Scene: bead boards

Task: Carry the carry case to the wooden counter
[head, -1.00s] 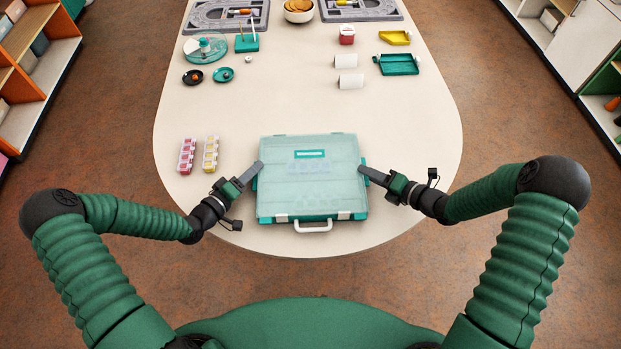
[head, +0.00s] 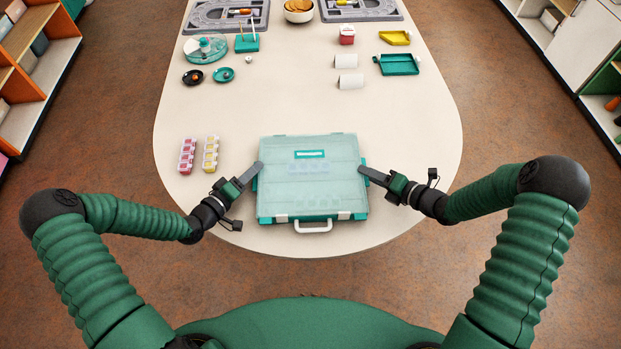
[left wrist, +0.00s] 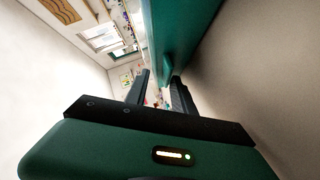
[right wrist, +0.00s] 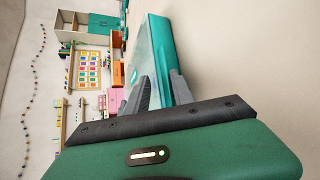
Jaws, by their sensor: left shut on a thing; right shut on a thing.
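The carry case (head: 310,180) is teal with a clear lid and a white handle toward me. It lies flat at the near end of the cream table, and I cannot tell whether it touches the top. My left gripper (head: 257,169) is shut on its left side. My right gripper (head: 363,171) is shut on its right side. The case's teal side shows between the fingers in the left wrist view (left wrist: 172,35) and the right wrist view (right wrist: 172,60). I cannot make out a wooden counter for certain.
The cream table (head: 290,110) has a rounded near end. Two pill-box-like bead strips (head: 198,155) lie left of the case. Shelves (head: 35,60) line both sides; brown floor is clear between.

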